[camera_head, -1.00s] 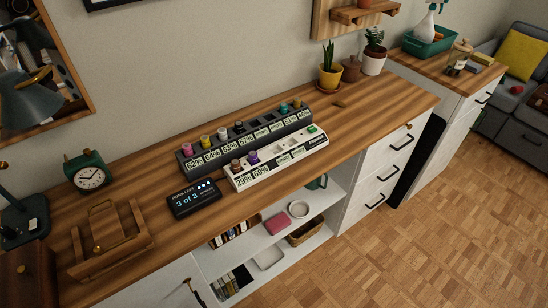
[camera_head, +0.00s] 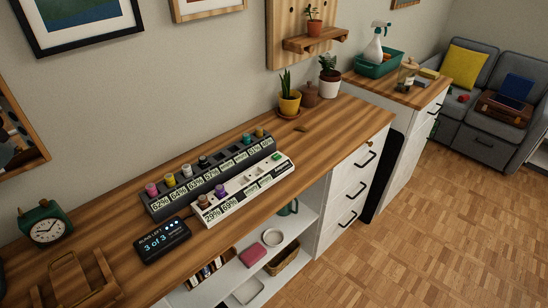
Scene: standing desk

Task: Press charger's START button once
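The white charger (camera_head: 243,193) lies on the wooden desk, in front of a longer dark rack. A green button (camera_head: 277,156) sits at its far right end; any lettering on it is too small to read. A brown-topped cell (camera_head: 203,201) and a purple-topped cell (camera_head: 221,191) stand in its left slots, with small percentage displays in front. The other charger slots look empty. The dark rack (camera_head: 213,175) holds several colour-topped cells, each with a percentage display. A small black display (camera_head: 162,241) left of the charger reads "3 of 3". Neither of my grippers is in view.
A clock (camera_head: 46,228) and a wooden stand (camera_head: 77,283) are at the desk's left. A yellow-potted plant (camera_head: 289,101) stands behind the right end. The desk right of the charger is mostly clear. Open shelves (camera_head: 299,217) lie below the front edge.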

